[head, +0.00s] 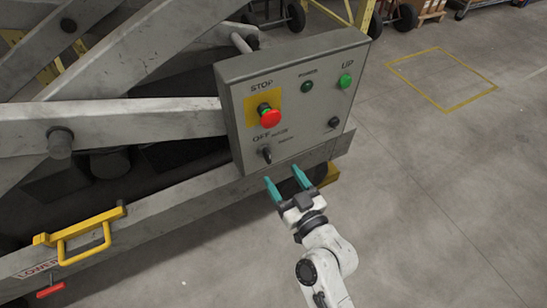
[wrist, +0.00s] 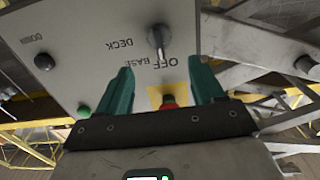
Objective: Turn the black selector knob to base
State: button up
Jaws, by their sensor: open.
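My gripper (head: 282,175) is open and empty, with teal fingers, just below and in front of the box. Its fingers (wrist: 160,70) appear apart from the knob.
On the box are a red STOP button (head: 270,117) on a yellow plate, a green UP button (head: 345,81), a green POWER lamp (head: 307,87) and a black DOWN button (head: 334,122). A yellow handle (head: 85,236) projects at lower left. The floor at right is clear.

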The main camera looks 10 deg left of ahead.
aim_at(271, 156)
jog(key=x, duration=0.8)
jog(key=shift+w+a, duration=0.1)
jog(key=shift+a, duration=0.05)
jog(key=c, duration=1)
jog(key=shift+c, duration=0.2)
jog(key=shift+m, duration=0.4)
jog(key=m, duration=0.4)
jog(key=shift+w+d, duration=0.15)
jog(key=shift+d, duration=0.15)
jog(key=shift+f+m, duration=0.15)
jog(key=shift+m, duration=1.85)
jog(key=shift+d, duration=0.1)
